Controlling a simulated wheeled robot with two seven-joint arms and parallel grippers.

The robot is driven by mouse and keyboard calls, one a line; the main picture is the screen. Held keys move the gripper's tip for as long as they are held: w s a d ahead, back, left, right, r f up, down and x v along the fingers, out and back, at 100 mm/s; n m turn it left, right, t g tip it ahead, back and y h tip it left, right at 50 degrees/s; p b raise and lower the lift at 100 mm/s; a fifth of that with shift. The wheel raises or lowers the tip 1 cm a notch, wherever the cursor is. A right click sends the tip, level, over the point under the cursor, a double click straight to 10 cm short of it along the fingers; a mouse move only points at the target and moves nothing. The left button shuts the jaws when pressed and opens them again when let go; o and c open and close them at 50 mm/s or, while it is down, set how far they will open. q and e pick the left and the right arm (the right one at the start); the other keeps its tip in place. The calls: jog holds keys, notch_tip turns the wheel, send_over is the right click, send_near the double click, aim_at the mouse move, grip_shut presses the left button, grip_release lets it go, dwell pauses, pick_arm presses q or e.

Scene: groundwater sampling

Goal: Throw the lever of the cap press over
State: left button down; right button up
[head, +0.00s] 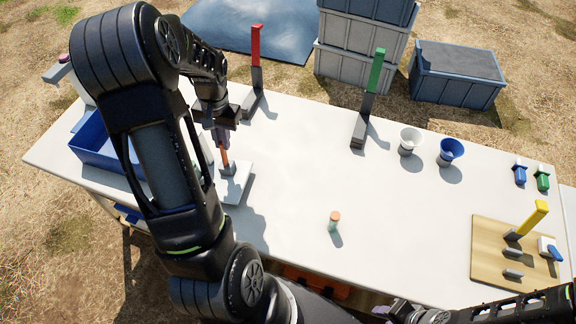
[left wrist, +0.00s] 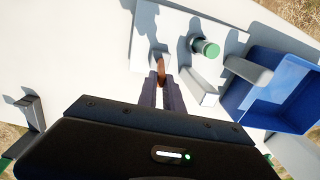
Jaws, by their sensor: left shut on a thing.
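The cap press is a white base plate (head: 236,186) at the table's left, with a small grey block and an orange-brown lever (head: 224,156). The lever also shows in the left wrist view (left wrist: 157,66). My left gripper (head: 219,143) is over the press, its two fingers shut on the lever (left wrist: 160,88). The lever stands up from its block in the head view. A green-capped vial (left wrist: 206,47) stands on the plate beside the lever; my arm hides it in the head view. My right arm shows at the lower right, its jaws unclear.
A blue bin (head: 88,153) stands left of the press. An orange-capped vial (head: 334,220) stands mid-table. The middle table is mostly clear.

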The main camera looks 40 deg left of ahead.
pick_arm(q)
jog(key=shift+s+a, duration=0.25)
jog(key=shift+a, duration=0.25)
jog(key=shift+s+a+h+b, duration=0.2)
jog(key=shift+a+h+b, duration=0.1)
jog(key=shift+a+h, duration=0.15)
jog(key=shift+s+a, duration=0.15)
jog(key=shift+a, duration=0.2)
jog(key=c, duration=1.4)
grip_release()
